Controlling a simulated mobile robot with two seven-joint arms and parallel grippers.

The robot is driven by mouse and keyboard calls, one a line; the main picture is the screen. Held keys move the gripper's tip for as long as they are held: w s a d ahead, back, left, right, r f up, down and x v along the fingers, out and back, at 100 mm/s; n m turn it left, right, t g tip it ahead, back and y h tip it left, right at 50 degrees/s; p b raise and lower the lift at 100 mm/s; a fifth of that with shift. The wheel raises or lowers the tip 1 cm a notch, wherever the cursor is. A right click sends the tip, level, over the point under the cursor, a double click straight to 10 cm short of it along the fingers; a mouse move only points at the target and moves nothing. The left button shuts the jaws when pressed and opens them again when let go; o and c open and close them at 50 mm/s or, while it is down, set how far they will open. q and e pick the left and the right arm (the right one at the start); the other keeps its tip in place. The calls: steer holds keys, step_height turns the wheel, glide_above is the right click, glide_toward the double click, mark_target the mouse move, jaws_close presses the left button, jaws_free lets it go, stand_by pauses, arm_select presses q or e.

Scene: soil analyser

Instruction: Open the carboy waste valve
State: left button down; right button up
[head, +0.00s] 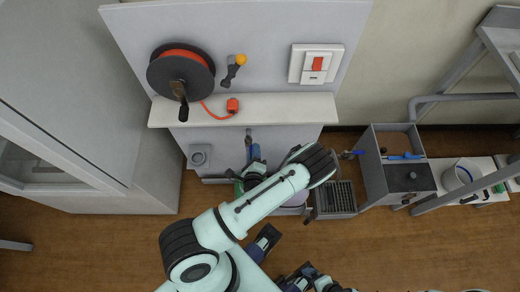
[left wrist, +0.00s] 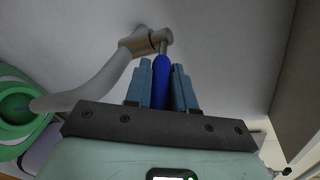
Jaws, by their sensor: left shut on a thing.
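My left gripper (head: 256,153) is at the lower wall below the white shelf, partly hidden by my own arm. In the left wrist view my left gripper (left wrist: 162,85) has its pale blue fingers shut on the blue valve handle (left wrist: 161,68). A green ring-shaped part (left wrist: 12,115) and a lilac body (left wrist: 40,150) show at the left of that view, likely the carboy. In the head view the lilac body (head: 292,203) is mostly hidden under my arm.
A red hose reel (head: 182,70), a yellow-knobbed lever (head: 238,62) and a red switch (head: 316,64) are above the white shelf (head: 290,106). A dark rack (head: 337,197) and a grey box (head: 408,183) stand to the right. Wooden floor is open at lower left.

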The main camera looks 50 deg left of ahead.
arm_select(q)
steer(key=shift+s+m+t+h, duration=0.2)
steer(key=shift+m+t+h, duration=0.2)
arm_select(e)
steer(key=shift+s+r, duration=0.15)
steer(key=shift+s, duration=0.15)
arm_select(q)
steer(key=c, duration=1)
jaws_free()
steer(key=shift+c, duration=0.2)
arm_select(e)
steer(key=shift+s, duration=0.1)
